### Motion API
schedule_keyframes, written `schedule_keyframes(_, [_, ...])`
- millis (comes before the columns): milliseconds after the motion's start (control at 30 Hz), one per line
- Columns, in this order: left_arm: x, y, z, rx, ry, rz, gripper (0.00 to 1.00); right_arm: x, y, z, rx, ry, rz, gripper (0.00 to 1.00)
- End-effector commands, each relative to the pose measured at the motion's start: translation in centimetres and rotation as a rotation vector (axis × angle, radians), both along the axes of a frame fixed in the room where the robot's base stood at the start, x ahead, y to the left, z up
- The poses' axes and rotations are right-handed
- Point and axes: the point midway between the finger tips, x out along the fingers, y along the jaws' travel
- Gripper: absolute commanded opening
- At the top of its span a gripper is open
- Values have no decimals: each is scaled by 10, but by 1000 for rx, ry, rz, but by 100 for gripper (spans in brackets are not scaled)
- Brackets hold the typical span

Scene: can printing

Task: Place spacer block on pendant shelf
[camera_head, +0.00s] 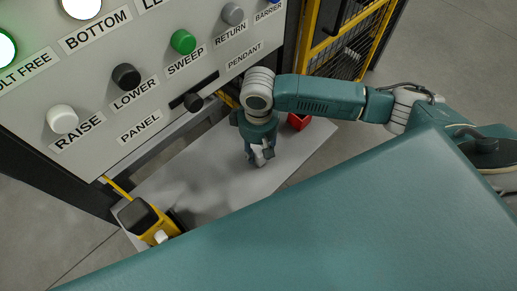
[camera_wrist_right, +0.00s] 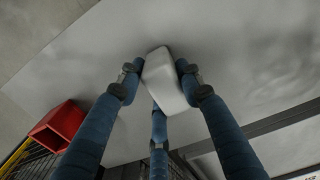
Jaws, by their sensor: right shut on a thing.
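My right gripper (camera_head: 262,158) points down over the light grey pendant shelf (camera_head: 215,195), below the control panel. In the right wrist view its blue fingers (camera_wrist_right: 158,78) are shut on the pale spacer block (camera_wrist_right: 168,85). The block is held at the fingertips, with shelf surface (camera_wrist_right: 240,50) behind it. In the head view only a small pale part of the block (camera_head: 266,153) shows between the fingers. I cannot tell whether the block touches the shelf. My left gripper is not in view.
A red open box (camera_head: 299,121) stands on the shelf near my right gripper; it also shows in the right wrist view (camera_wrist_right: 60,124). A yellow and black pendant (camera_head: 147,218) lies at the shelf's left end. The labelled panel (camera_head: 150,95) overhangs the back. The shelf's middle is clear.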

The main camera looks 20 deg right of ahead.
Motion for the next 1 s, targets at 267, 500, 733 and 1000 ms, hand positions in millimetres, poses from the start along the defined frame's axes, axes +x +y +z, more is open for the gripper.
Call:
schedule_keyframes(267, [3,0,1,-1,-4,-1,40,0,0,-1,0,0,0,55])
schedule_keyframes(500, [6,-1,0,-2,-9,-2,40,0,0,2,-1,-1,0,55])
schedule_keyframes(733, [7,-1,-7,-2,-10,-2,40,2,0,37,2,-5,0,55])
schedule_keyframes(1000, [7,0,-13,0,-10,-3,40,2,0,94,2,-5,0,55])
